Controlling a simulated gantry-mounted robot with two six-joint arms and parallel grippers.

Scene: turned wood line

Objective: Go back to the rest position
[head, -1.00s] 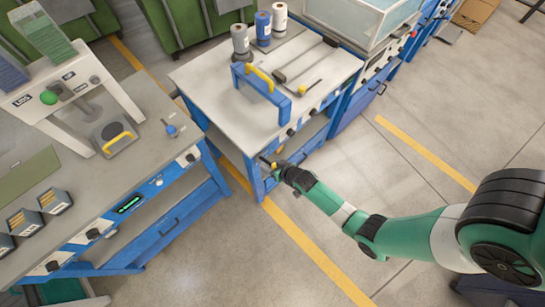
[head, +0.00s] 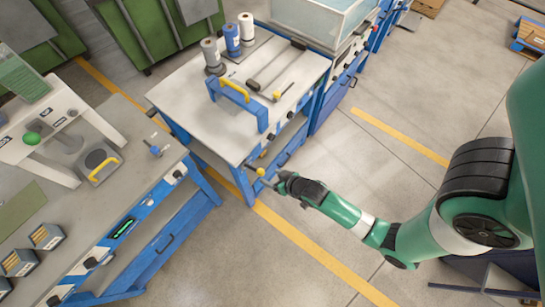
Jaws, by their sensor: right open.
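My right gripper (head: 263,175) is at the end of the green arm that comes in from the right. It is small in the head view, open, and hangs over the floor by the front corner of the middle workbench (head: 185,97). A small yellow spot shows at its tip; I cannot tell whether it belongs to the gripper or to the bench front behind it. I see nothing clearly held. My left gripper is not in view.
On the middle bench are a blue frame with a yellow handle (head: 235,92), several rolls (head: 232,40) and a yellow-tipped tool (head: 283,91). A left bench (head: 135,125) carries a press stand (head: 60,125) and small boxes (head: 47,236). Floor is free between my arm and the benches.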

